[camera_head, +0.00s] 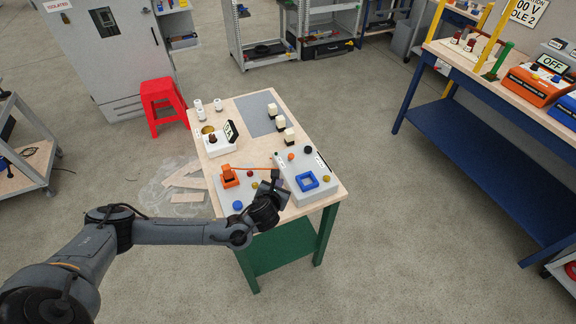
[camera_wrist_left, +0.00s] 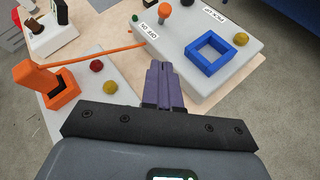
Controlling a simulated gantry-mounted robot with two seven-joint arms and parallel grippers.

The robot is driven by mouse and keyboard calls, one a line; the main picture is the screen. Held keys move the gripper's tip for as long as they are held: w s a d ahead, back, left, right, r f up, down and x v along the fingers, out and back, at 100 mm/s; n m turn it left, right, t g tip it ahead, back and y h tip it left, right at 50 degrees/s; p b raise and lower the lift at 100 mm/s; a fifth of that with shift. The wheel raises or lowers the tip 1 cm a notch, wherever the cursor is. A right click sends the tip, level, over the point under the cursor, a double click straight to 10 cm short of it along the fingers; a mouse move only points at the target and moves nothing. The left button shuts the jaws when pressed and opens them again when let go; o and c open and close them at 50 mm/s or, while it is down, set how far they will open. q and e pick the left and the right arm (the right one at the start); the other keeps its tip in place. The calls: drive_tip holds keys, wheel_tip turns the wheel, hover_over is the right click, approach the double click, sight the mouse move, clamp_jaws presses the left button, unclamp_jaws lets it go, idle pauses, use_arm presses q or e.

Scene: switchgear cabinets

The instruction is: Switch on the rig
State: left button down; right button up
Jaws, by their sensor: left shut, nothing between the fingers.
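A light grey control box (camera_head: 318,193) sits at the right front of a small wooden-topped table. It carries a blue square frame (camera_wrist_left: 208,52), an orange knob (camera_wrist_left: 166,12), a dark knob, a yellow ball and small labels. A second grey panel (camera_head: 226,196) beside it carries an orange block (camera_wrist_left: 48,86) with a thin orange rod (camera_wrist_left: 98,54) running toward the box, plus red, yellow and blue balls. My left gripper (camera_wrist_left: 159,68) is shut and empty, pointing at the near side of the box between the two panels. Contact cannot be told. My right gripper is out of view.
A white unit with a small display (camera_head: 230,131), white cylinders and cream blocks (camera_head: 280,122) stand farther back on the table. A red stool (camera_head: 161,104) is behind left. A blue bench (camera_head: 480,112) with orange units stands right, across open floor.

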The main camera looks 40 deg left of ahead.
sight(290, 158)
use_arm(q)
drive_tip(key=shift+w+f, duration=0.1)
drive_tip(key=x, duration=0.9)
drive_tip(key=shift+w+a+f+b, duration=0.2)
drive_tip(key=shift+w+b, duration=0.1)
drive_tip(key=w, duration=0.1)
drive_tip(key=w+a+r, duration=0.1)
drive_tip(key=shift+w, duration=0.4)
drive_tip(key=shift+w+a, duration=0.15)
drive_tip(key=shift+w, duration=0.25)
drive_tip(key=shift+r, duration=0.1)
